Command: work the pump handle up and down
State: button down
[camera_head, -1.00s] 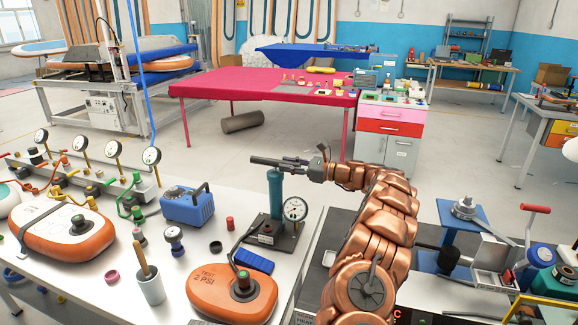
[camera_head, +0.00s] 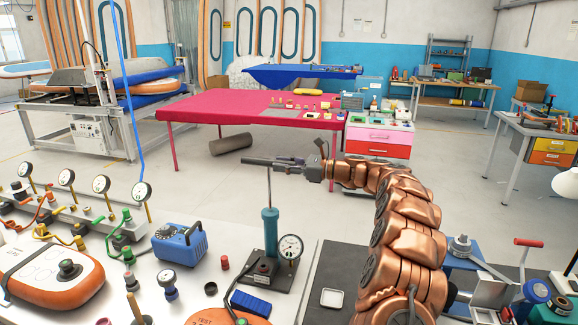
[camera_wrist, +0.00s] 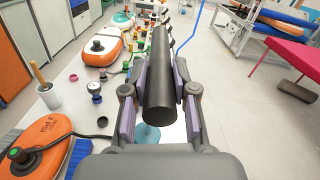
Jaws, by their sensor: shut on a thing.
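The hand pump has a teal cylinder (camera_head: 270,229) on a dark base plate with a round dial gauge (camera_head: 290,246) beside it. Its black bar handle (camera_head: 256,162) is raised well above the cylinder, and a long stretch of thin rod (camera_head: 269,190) shows between them. My gripper (camera_head: 288,164) is shut on the right part of the handle. In the wrist view, the handle (camera_wrist: 160,95) runs lengthwise between the two purple-lined fingers of my gripper (camera_wrist: 160,78). The teal cylinder shows partly below it, mostly hidden by my gripper.
An orange test board (camera_wrist: 42,132) with a hose lies beside the pump on the white bench. A blue box (camera_head: 178,243), small caps and a row of gauges (camera_head: 101,184) stand to the left. A pink table (camera_head: 250,108) is behind. Air around the handle is clear.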

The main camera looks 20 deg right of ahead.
jog(key=c, duration=1.2)
grip_release()
jog(key=shift+r, duration=0.35)
jog(key=shift+o, duration=1.4)
jog(key=shift+f, duration=0.15)
jog(key=shift+d, duration=0.15)
jog(key=v, duration=1.1)
jog(key=shift+s+d, duration=0.3)
